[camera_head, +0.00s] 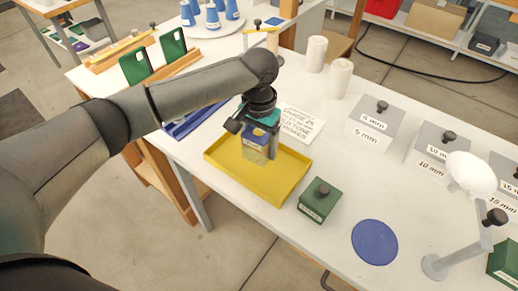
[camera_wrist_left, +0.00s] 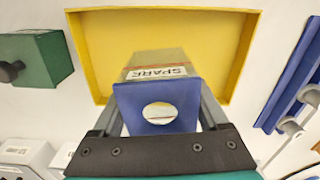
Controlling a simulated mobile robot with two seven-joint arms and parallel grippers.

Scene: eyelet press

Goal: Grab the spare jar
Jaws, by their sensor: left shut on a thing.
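The spare jar (camera_wrist_left: 158,75) is a squarish container with a white SPARE label and a blue top (camera_wrist_left: 158,108) with a round hole. It also shows in the head view (camera_head: 255,153), over the yellow tray (camera_head: 283,188). My left gripper (camera_wrist_left: 160,112) is shut on the jar, with a finger on each side of it. In the head view the gripper (camera_head: 258,138) comes down from above and covers part of the jar. I cannot tell whether the jar's base touches the tray. My right gripper is not in view.
A green block with a dark knob (camera_head: 320,200) stands right of the tray, near a blue disc (camera_head: 375,242). A printed sheet (camera_head: 302,125) lies behind the tray. White rolls (camera_head: 338,78), labelled grey boxes (camera_head: 375,122) and a white lamp (camera_head: 470,172) stand further off.

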